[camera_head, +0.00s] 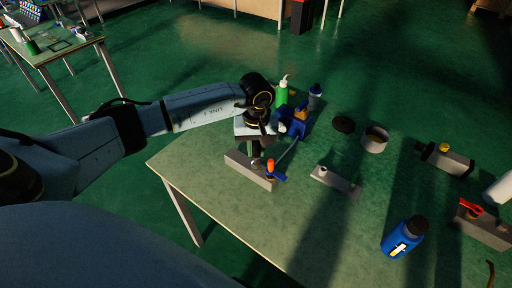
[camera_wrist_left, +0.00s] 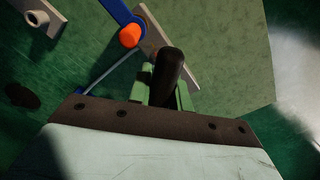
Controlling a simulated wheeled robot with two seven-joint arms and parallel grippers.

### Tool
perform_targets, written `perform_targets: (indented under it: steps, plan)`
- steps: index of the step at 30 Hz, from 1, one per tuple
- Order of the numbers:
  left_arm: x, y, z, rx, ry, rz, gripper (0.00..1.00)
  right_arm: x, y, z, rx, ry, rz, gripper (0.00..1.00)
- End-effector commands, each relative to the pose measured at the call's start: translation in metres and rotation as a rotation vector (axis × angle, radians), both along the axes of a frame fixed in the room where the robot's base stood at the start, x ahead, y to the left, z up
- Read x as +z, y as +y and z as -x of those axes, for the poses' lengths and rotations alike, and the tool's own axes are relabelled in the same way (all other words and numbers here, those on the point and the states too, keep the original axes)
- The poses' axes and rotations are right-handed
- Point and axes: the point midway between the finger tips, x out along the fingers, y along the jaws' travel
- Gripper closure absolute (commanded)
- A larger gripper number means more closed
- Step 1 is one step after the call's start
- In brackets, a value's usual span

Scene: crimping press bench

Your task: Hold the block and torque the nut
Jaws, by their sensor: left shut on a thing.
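A long grey block (camera_head: 240,166) lies near the left edge of the green table. It also shows in the left wrist view (camera_wrist_left: 150,32), running away from my fingers. A dark round post (camera_wrist_left: 168,66) rises at its near end, between the green fingers. My left gripper (camera_head: 256,154) is over the block and shut on this post; its fingers (camera_wrist_left: 166,88) show in the wrist view. A blue tool (camera_head: 279,177) with an orange end (camera_head: 270,164) is at the block's right end. The nut cannot be made out clearly. My right gripper is not in view.
Behind my left gripper stand a green bottle (camera_head: 282,94) and a dark-capped bottle (camera_head: 315,95). A flat grey bar (camera_head: 338,181), a round pot (camera_head: 375,141) and a blue bottle (camera_head: 402,238) are farther right. The front middle of the table (camera_head: 265,215) is clear.

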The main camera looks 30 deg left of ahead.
Motion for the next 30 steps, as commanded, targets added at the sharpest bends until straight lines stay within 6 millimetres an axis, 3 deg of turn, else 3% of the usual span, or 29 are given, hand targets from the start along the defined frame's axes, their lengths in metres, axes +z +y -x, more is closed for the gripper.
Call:
perform_targets:
  steps: [7, 8, 13, 23, 30]
  plan:
    - [-0.007, 0.0, 0.0, 0.001, -0.001, 0.0, 1.0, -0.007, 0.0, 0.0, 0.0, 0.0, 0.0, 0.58]
    - [-0.006, 0.0, 0.0, 0.001, -0.001, 0.0, 0.78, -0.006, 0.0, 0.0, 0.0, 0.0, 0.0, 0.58]
    - [-0.005, 0.0, 0.0, 0.001, -0.001, 0.0, 0.55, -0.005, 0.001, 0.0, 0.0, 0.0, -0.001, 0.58]
    - [-0.003, 0.0, 0.0, 0.0, 0.0, 0.0, 0.55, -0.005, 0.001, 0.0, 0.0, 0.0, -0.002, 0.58]
    - [0.035, 0.001, -0.002, 0.0, -0.006, 0.0, 0.55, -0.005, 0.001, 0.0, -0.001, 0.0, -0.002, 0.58]
